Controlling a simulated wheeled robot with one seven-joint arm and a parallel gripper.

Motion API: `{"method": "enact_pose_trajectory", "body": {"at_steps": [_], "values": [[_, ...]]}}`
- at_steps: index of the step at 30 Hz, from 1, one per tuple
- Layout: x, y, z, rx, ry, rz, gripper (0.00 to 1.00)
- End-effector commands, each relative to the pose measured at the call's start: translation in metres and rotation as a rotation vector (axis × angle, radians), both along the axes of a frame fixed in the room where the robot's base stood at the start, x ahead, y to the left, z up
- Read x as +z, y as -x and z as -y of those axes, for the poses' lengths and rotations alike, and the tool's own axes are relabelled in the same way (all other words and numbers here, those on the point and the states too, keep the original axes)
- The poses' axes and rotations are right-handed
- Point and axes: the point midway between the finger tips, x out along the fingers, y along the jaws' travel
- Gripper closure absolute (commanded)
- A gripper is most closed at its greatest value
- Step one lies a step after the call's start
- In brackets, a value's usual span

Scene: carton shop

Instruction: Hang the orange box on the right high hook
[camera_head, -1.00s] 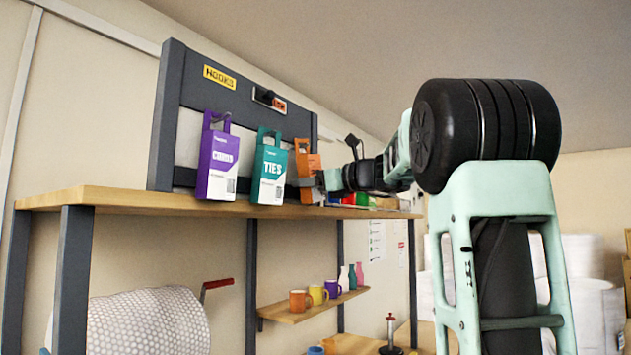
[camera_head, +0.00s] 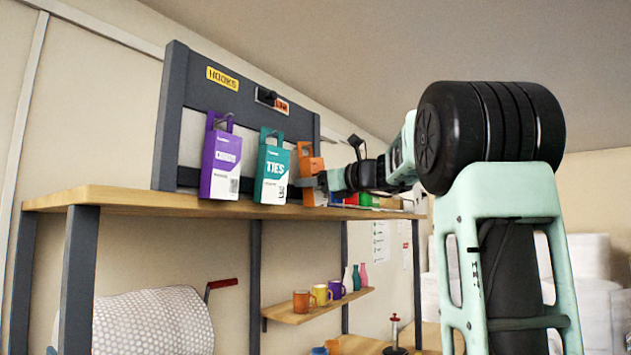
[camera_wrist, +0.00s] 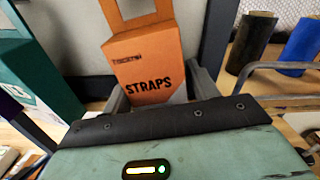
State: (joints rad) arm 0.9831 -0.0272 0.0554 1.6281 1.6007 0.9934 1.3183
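The orange box (camera_head: 311,166), marked STRAPS, has a hang tab with an opening at its top. In the wrist view the orange box (camera_wrist: 147,67) stands between the two grey fingers of my gripper (camera_wrist: 160,95), which appears shut on its lower part. In the head view my gripper (camera_head: 325,181) comes from the right and hides part of the box. The dark hook board (camera_head: 171,125) with a yellow HOOKS sign (camera_head: 222,78) is behind it. I cannot make out a free hook clearly.
A purple box (camera_head: 222,160) and a teal TIES box (camera_head: 273,172) are left of the orange box, with grey hooks at their tabs. The wooden shelf (camera_head: 130,200) runs below them. In the wrist view a black cylinder (camera_wrist: 250,42) and a blue one (camera_wrist: 300,48) stand to the right.

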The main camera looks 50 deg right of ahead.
Motion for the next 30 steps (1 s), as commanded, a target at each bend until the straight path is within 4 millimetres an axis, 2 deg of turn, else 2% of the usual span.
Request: {"method": "enact_pose_trajectory", "body": {"at_steps": [1, 17, 20, 23, 30], "values": [[-0.011, -0.007, -0.006, 0.023, -0.005, -0.02, 0.22], [-0.013, -0.004, -0.006, 0.027, -0.005, -0.018, 0.22], [-0.013, 0.007, -0.005, 0.024, -0.004, -0.016, 0.22], [-0.013, 0.026, -0.002, 0.018, -0.002, -0.013, 0.22], [-0.01, 0.085, 0.005, 0.008, 0.0, -0.005, 0.22]]}}
